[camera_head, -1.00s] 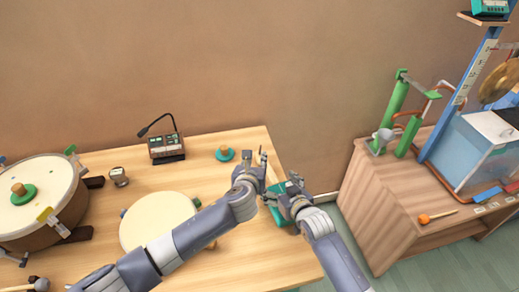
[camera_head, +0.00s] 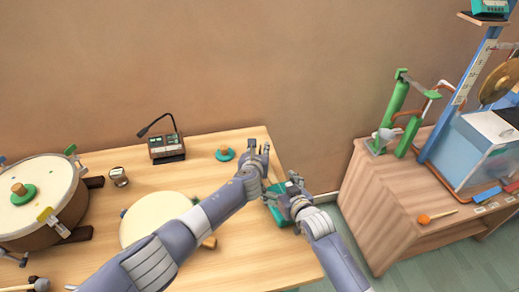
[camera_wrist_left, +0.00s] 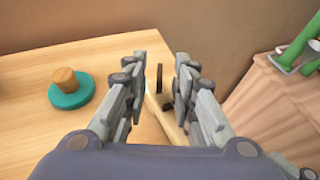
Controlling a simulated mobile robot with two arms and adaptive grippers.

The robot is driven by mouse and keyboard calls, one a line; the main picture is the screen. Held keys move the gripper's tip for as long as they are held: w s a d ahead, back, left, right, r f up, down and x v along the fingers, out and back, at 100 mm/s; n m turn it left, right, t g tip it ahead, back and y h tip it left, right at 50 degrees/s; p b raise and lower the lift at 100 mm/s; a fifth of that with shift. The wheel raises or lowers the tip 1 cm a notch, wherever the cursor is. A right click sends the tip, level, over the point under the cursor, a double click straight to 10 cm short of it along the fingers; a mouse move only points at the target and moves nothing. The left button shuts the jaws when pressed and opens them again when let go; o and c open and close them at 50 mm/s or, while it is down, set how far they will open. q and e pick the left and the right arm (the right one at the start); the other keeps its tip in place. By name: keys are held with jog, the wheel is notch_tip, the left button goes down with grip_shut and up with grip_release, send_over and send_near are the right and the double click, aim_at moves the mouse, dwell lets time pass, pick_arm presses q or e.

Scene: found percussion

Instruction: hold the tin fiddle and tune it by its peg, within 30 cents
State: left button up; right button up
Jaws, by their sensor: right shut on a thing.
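The tin fiddle (camera_head: 281,211) shows as a teal body at the table's right edge, partly hidden by my right gripper (camera_head: 291,190), which is shut on it. In the left wrist view a pale wooden neck (camera_wrist_left: 165,117) with a dark upright peg (camera_wrist_left: 160,78) lies between and beyond the fingers. My left gripper (camera_head: 258,150) is above the table's back right corner, higher than the fiddle's body. The left wrist view shows its fingers (camera_wrist_left: 163,75) apart, with the peg in line with the gap; I cannot tell whether they touch it.
A teal disc with a wooden knob (camera_head: 225,154) sits left of my left gripper. A device with a bent microphone (camera_head: 166,147), a pale round drum head (camera_head: 155,217) and a large drum (camera_head: 40,200) stand further left. A second bench (camera_head: 385,205) stands right, across a gap.

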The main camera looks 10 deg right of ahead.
pick_arm(q)
jog(key=shift+w+d+f, duration=0.15)
jog(key=shift+w+f, duration=0.05)
jog(key=shift+w, duration=0.3)
grip_shut()
